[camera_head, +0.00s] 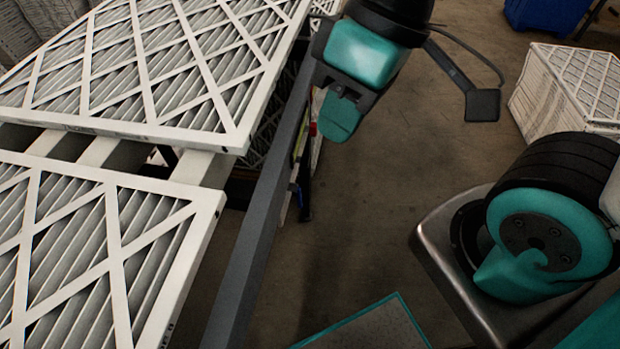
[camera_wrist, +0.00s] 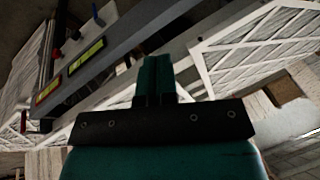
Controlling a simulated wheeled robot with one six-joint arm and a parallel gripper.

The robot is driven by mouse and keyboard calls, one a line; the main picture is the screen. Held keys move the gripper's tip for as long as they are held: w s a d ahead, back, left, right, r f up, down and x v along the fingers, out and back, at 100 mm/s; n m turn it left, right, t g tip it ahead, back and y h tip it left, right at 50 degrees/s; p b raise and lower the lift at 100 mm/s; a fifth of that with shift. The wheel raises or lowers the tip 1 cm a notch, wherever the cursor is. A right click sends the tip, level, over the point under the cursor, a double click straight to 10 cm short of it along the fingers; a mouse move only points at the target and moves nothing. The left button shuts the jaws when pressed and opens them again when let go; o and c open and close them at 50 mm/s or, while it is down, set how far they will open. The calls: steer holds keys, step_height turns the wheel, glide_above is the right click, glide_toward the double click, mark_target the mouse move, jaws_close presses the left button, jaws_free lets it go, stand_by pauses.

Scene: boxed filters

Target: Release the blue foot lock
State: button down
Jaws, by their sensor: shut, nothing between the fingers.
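My gripper (camera_head: 340,118) is shut and empty, with its teal fingers pointing down over the floor just right of the rack's long grey rail. In the wrist view its closed fingers (camera_wrist: 155,78) stand in the middle, with nothing between them. A small blue part (camera_head: 293,187) shows low on the rack's side, below and left of my gripper. A small blue piece (camera_wrist: 95,9) also shows at the upper left in the wrist view, near a red knob (camera_wrist: 57,53). Either may be the blue foot lock; they are too small to tell its position. My gripper touches neither.
White-framed pleated filters (camera_head: 150,65) lie on the rack at left. The grey rail (camera_head: 262,215) runs between them and the open floor (camera_head: 400,200). A stack of filters (camera_head: 575,85) and a blue bin (camera_head: 548,14) stand at right. Yellow labels (camera_wrist: 86,57) mark the rail.

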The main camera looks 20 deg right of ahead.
steer(key=w+d+f+n+y+b, duration=0.1)
steer(key=w+d+f+b, duration=0.3)
steer(key=w+f+b, duration=0.3)
steer(key=w+d+f+n+y+b, duration=0.1)
steer(key=w+d+f+b, duration=0.3)
steer(key=f, duration=1.1)
steer(key=w+d+f+y+b, duration=0.1)
steer(key=w+d+f+b, duration=0.4)
steer(key=w+f+b, duration=0.5)
steer(key=shift+w+f+n+g+b, duration=0.3)
steer(key=shift+f+n+b, duration=0.15)
steer(key=shift+f, duration=0.5)
steer(key=s+a+f+b, duration=0.2)
steer(key=s+a+f, duration=0.1)
steer(key=a+f, duration=0.5)
steer(key=shift+a+b, duration=0.35)
steer(key=shift+a, duration=0.05)
